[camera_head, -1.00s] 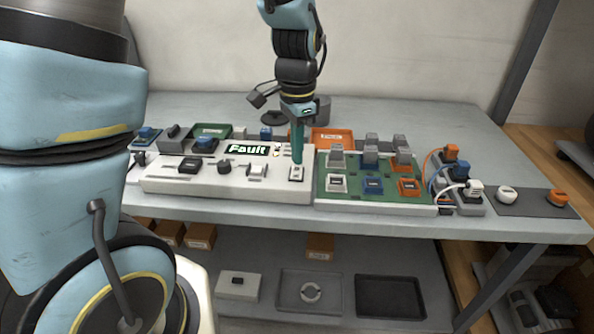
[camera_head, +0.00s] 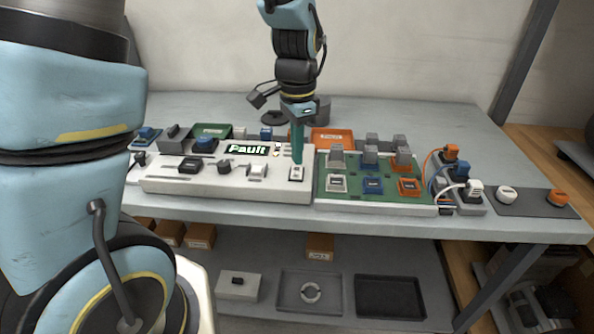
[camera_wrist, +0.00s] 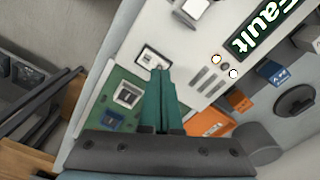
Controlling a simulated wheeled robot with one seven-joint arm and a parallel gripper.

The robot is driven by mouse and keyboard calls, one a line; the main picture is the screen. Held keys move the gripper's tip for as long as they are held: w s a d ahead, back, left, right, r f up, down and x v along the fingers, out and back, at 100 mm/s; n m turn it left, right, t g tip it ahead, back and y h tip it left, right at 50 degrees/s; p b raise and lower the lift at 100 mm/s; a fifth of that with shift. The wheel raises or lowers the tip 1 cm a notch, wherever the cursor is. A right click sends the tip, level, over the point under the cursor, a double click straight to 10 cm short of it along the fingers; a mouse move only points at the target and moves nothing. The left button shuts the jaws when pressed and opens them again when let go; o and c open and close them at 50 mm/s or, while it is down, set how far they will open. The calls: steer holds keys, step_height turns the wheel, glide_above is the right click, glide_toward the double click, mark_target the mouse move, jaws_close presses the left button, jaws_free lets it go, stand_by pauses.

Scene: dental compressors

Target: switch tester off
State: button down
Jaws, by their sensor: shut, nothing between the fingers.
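The tester is a long white panel (camera_head: 225,184) on the table, with a lit display (camera_head: 247,149) reading "Fault". The fingers hide part of the switch.
Right of the tester is a green board (camera_head: 352,186) with white, blue and orange modules. Plugs and cables (camera_head: 452,175) stand at the far right. Green and orange trays (camera_head: 331,139) lie behind. A lower shelf (camera_head: 255,311) holds trays and boxes.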

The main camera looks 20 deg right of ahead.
mark_target(297, 168)
steer(key=shift+f+b, duration=0.65)
steer(key=shift+f, duration=0.3)
stand_by(0.5)
steer(key=shift+r, duration=0.1)
steer(key=shift+r+p, duration=3.1)
steer(key=shift+r, duration=0.4)
steer(key=w+a+r+n+t, duration=0.1)
steer(key=a+r+n, duration=0.1)
steer(key=a+n, duration=1.3)
steer(key=a, duration=1)
steer(key=shift+a+n+t, duration=0.2)
steer(key=shift+n+t, duration=0.1)
steer(key=shift+n, duration=0.1)
steer(key=shift+w, duration=0.15)
